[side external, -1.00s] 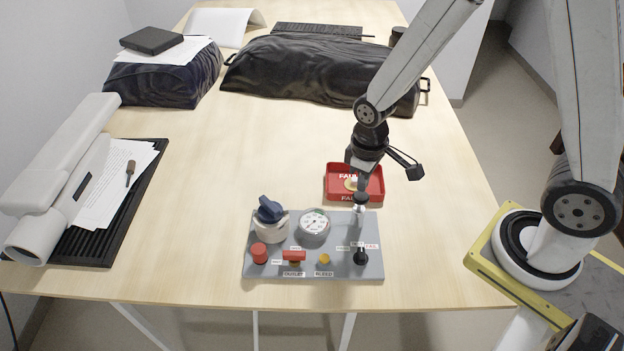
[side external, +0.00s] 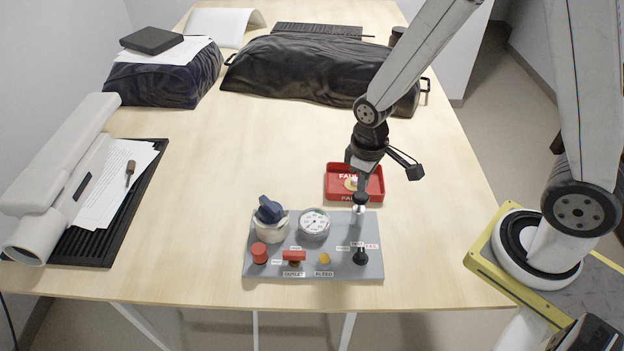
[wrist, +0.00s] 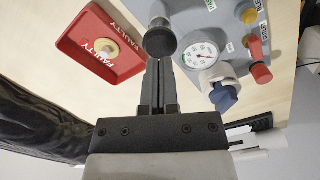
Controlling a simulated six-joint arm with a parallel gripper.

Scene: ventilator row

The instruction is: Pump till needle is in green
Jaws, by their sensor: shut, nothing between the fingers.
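The grey pump panel (side external: 345,268) lies near the front of the table. Its round white gauge (side external: 314,224) also shows in the wrist view (wrist: 201,55); the needle is too small to read against the coloured band. The pump plunger stands upright at the panel's back right, with a dark round knob (wrist: 160,40) on top and a silver shaft (side external: 359,211). My gripper (wrist: 159,62) is shut and empty, its fingertips at the knob. I cannot tell whether they touch it.
A red tray (side external: 334,198) marked FAULTY, with a round part in it, sits just behind the panel. A blue knob (side external: 270,210), a red knob (side external: 260,252), a red lever (side external: 294,256) and a yellow bleed button (side external: 324,258) are on the panel. The table's middle is clear.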

